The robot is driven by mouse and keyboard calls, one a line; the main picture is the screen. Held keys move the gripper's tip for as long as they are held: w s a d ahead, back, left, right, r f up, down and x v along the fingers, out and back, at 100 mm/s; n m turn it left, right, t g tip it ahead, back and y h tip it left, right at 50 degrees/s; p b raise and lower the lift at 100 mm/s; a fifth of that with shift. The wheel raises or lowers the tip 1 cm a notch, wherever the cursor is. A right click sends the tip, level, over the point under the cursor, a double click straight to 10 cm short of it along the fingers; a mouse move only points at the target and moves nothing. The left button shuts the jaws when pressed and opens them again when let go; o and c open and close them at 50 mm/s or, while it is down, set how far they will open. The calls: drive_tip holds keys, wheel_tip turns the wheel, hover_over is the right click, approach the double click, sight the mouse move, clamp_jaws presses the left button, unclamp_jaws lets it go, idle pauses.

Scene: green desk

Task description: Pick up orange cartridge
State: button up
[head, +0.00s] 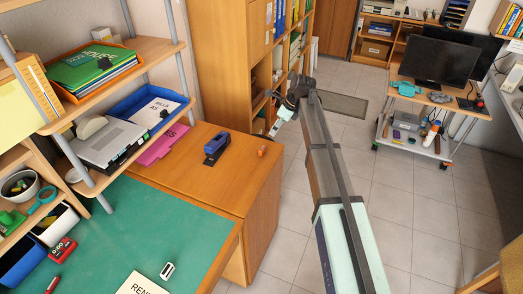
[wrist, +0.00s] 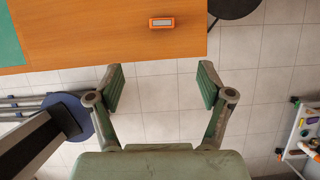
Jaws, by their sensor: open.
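The orange cartridge (head: 262,151) lies on the wooden cabinet top near its right edge in the head view. In the wrist view it is a small orange block (wrist: 162,22) with a pale grey face, near the top and close to the wood's edge. My gripper (wrist: 161,85) is open and empty, its two fingers wide apart over the floor tiles in that picture. The cartridge shows beyond the fingertips, roughly centred between them. In the head view my gripper (head: 274,129) is small, up and to the right of the cartridge, and apart from it.
A blue stapler-like object (head: 216,147) stands left of the cartridge on the wooden top (head: 200,180). A pink folder (head: 162,146) lies farther left. The green desk (head: 150,220) adjoins in front. A shelf rack with trays (head: 150,112) stands at the left. Wood around the cartridge is clear.

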drive_tip(key=p, duration=0.3)
approach(263, 148)
drive_tip(key=x, duration=0.5)
drive_tip(key=shift+s+f, duration=0.15)
drive_tip(key=shift+f, duration=0.05)
drive_tip(key=shift+p+x, duration=1.4)
drive_tip(key=shift+x, duration=1.25)
drive_tip(key=shift+a+r, duration=0.1)
drive_tip(key=shift+r, duration=0.05)
drive_tip(key=c, duration=1)
